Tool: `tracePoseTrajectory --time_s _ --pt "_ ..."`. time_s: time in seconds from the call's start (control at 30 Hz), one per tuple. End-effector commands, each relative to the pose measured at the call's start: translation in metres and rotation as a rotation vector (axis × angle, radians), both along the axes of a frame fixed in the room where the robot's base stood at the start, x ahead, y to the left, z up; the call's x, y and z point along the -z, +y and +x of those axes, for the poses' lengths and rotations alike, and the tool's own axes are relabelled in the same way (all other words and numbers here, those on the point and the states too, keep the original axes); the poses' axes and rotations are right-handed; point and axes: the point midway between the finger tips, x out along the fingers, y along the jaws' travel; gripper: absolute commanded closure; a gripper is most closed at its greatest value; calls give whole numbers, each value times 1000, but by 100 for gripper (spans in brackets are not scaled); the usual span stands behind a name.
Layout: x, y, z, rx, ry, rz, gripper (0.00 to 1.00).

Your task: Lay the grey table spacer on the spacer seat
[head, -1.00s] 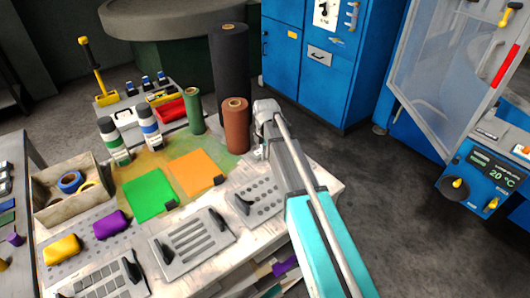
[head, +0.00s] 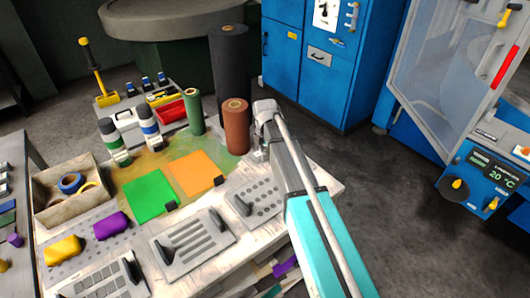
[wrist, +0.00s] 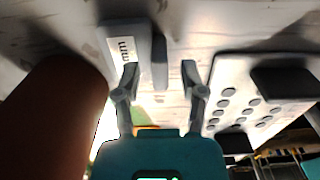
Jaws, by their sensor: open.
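My gripper (wrist: 160,74) is open in the wrist view, its two fingers apart with nothing shut between them. A grey block with a white label ending in "mm" (wrist: 125,45) lies on the pale tabletop just ahead of the left finger; it looks like the grey table spacer. A narrow grey upright part (wrist: 160,62) stands beside it, ahead of the gap between the fingers. In the head view my gripper (head: 260,153) is low over the bench's far right part, and my arm hides most of what is there. I cannot make out the spacer seat.
A brown roll (head: 236,128) stands close left of my gripper, also large in the wrist view (wrist: 55,115). A grey plate with round holes (head: 258,198) is near on the bench, also at right in the wrist view (wrist: 228,95). Green (head: 150,196) and orange (head: 192,172) sheets lie left.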

Motion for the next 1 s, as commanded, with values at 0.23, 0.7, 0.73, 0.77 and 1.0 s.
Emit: tracePoseTrajectory --time_s 0.23,0.7,0.73,0.77,1.0 --pt "-20 0 0 0 0 0 47" --pt "-60 -1 0 1 0 0 47" --pt "-63 -1 0 1 0 0 47" --pt "-66 -1 0 1 0 0 47" --pt "-86 -1 0 1 0 0 47"
